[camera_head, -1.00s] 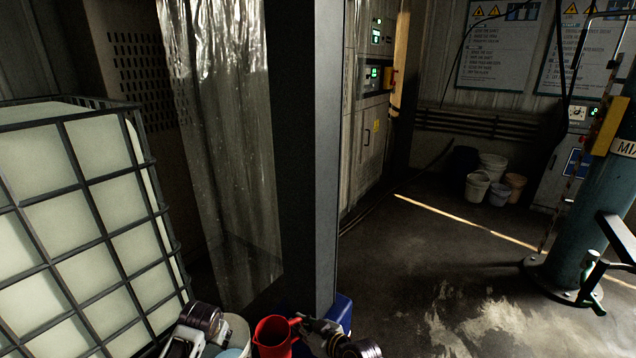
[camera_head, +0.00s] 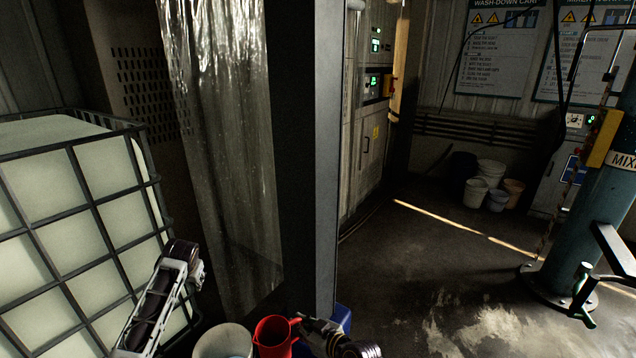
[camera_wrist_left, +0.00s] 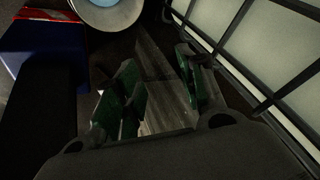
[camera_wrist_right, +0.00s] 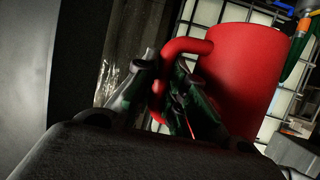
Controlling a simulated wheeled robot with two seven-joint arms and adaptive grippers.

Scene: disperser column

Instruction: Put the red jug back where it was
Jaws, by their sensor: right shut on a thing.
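The red jug (camera_head: 272,338) is at the bottom of the head view. My right gripper (camera_head: 304,323) is shut on its handle from the right. The right wrist view shows the jug (camera_wrist_right: 245,75) close up, with the fingers (camera_wrist_right: 172,95) around the handle. What lies under the jug is hidden. My left arm reaches up at the lower left of the head view, in front of the caged tank. In the left wrist view my left gripper (camera_wrist_left: 158,90) is open and empty, its green-padded fingers well apart.
A white bucket (camera_head: 224,342) stands just left of the jug. A blue box (camera_head: 342,318) shows behind my right gripper. The caged white tank (camera_head: 80,240) fills the left, and a grey post (camera_head: 327,180) rises behind the jug.

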